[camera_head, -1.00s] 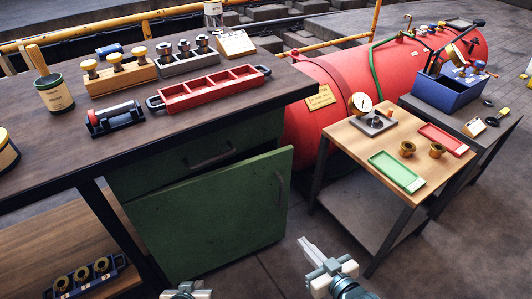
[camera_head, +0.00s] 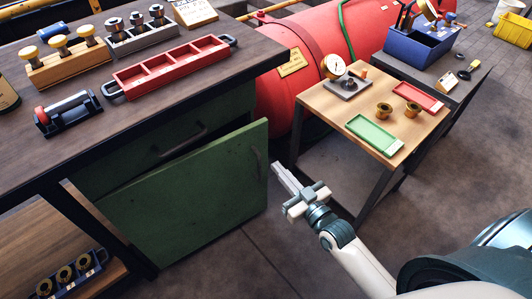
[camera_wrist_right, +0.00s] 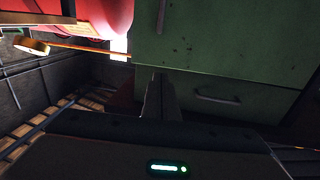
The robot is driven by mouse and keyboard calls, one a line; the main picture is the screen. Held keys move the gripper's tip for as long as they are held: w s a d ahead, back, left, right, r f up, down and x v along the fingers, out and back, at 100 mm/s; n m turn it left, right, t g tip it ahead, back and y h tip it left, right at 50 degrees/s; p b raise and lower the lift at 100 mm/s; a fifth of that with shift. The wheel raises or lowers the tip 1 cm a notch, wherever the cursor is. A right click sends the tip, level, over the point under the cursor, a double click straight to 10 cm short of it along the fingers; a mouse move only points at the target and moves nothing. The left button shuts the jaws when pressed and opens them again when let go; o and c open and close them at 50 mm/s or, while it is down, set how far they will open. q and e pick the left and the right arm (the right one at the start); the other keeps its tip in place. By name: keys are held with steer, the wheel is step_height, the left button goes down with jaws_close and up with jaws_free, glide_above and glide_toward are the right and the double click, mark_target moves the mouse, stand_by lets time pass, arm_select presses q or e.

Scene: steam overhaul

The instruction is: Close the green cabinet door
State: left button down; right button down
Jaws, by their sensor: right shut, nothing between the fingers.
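The green cabinet door (camera_head: 190,198) stands ajar under the dark workbench, its right edge swung out from the green cabinet body. Its handle (camera_head: 257,165) is near the top right corner. The door also fills the upper right of the right wrist view (camera_wrist_right: 240,45), with its handle (camera_wrist_right: 161,15) at the top. My right gripper (camera_head: 278,170) is shut and empty, just right of the door's free edge. Its fingers also show in the right wrist view (camera_wrist_right: 159,92). I cannot tell whether they touch the door. My left gripper is out of view.
A drawer handle (camera_head: 183,140) is above the door. A wooden-topped side table (camera_head: 325,103) with a green tray (camera_head: 374,134) stands right of the gripper. A red tank (camera_head: 300,60) lies behind. The floor (camera_head: 245,245) in front of the door is clear.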

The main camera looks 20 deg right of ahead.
mark_target(248, 135)
steer(key=x, duration=1.3)
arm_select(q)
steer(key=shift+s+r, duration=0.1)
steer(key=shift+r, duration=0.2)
arm_select(e)
steer(key=shift+w+a, duration=0.1)
steer(key=shift+w, duration=0.2)
